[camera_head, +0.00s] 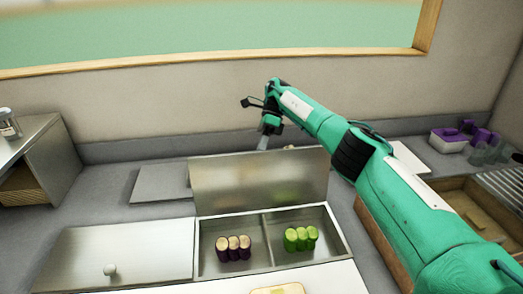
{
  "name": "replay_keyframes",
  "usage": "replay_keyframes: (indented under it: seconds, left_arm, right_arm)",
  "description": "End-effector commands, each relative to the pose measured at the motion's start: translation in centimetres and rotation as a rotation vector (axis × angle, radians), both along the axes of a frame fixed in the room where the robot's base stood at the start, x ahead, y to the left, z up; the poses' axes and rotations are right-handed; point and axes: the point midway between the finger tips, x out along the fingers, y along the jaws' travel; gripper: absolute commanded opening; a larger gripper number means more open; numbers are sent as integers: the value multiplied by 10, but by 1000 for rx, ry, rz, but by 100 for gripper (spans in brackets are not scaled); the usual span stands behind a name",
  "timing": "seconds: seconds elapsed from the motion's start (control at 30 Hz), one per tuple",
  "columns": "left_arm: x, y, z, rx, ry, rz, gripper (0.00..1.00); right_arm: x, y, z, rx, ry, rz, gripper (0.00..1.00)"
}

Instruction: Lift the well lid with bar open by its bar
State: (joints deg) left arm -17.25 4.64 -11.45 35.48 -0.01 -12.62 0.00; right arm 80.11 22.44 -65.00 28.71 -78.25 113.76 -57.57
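A metal well lid (258,181) stands raised, nearly upright, along the back edge of the metal well (338,246). Its bar cannot be made out; its far side is hidden from me. My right arm comes in from the right, and my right gripper (263,142) is above and behind the lid's top edge, fingers pointing down. Its fingertips are small and partly hidden there, so I cannot tell whether they are open, shut or touching the lid. My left gripper is not in view.
The well has two compartments, with purple-skinned pieces (233,249) left and green pieces (301,239) right. A flat lid with a round knob (110,269) lies to the left. A wooden tray (458,195) and purple containers (447,139) are at right. A metal shelf (40,150) stands left.

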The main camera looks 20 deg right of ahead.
Motion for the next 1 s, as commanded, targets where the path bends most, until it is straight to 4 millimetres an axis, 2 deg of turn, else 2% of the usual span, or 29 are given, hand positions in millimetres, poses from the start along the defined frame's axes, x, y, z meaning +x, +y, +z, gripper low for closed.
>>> replay_keyframes:
  seconds: [0.03,0.77,0.8,0.83,1.0]
  left_arm:
    - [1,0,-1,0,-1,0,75]
    - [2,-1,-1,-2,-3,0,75]
    - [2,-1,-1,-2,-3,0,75]
    - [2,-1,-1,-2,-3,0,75]
    - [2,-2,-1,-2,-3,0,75]
  right_arm:
    - [-1,0,-10,-7,17,0,0]
    - [1,-1,-10,-1,36,0,0]
    - [1,-1,-10,0,36,0,21]
    - [1,-1,-10,0,36,0,27]
    - [2,-1,-7,2,32,0,28]
